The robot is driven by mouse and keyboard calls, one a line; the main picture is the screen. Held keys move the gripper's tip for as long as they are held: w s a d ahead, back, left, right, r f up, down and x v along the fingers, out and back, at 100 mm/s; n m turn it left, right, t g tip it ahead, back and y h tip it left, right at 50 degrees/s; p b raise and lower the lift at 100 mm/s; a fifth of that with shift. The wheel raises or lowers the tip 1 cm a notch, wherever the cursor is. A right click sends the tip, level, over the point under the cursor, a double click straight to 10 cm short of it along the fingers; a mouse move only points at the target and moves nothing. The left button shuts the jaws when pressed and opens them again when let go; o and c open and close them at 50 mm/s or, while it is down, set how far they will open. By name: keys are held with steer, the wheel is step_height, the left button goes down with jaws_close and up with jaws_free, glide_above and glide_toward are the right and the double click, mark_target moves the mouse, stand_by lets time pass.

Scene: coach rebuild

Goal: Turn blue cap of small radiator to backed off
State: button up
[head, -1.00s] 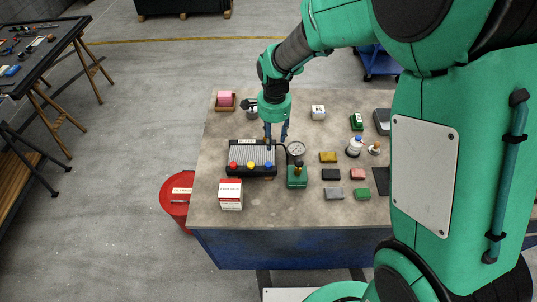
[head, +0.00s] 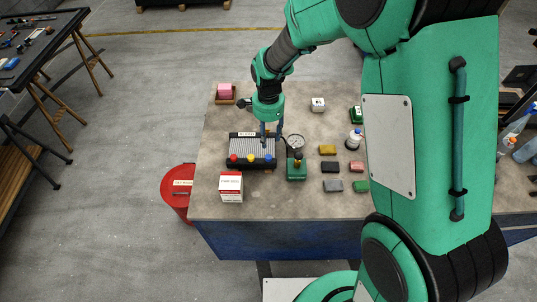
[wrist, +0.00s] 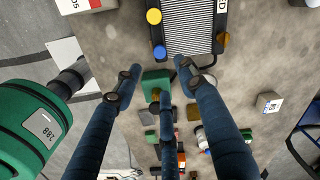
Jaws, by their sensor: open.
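The small radiator (head: 240,143) is a dark-framed block with pale fins near the table's left side. Its front edge carries a red cap (head: 234,157), a yellow cap (head: 250,157) and the blue cap (head: 268,156). In the wrist view the blue cap (wrist: 159,52) sits at the corner of the radiator (wrist: 195,28), beside the yellow cap (wrist: 153,16). My gripper (head: 271,140) is open and points down over the radiator's right end. In the wrist view my gripper's dark blue fingers (wrist: 160,75) are spread and empty, their tips just short of the blue cap and apart from it.
A red and white box (head: 231,187) is in front. Several small coloured blocks lie to the right. A red bin (head: 177,196) stands left of the table.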

mark_target(268, 157)
step_height(268, 157, down, 12)
steer(key=shift+r, duration=0.1)
stand_by(0.5)
jaws_close()
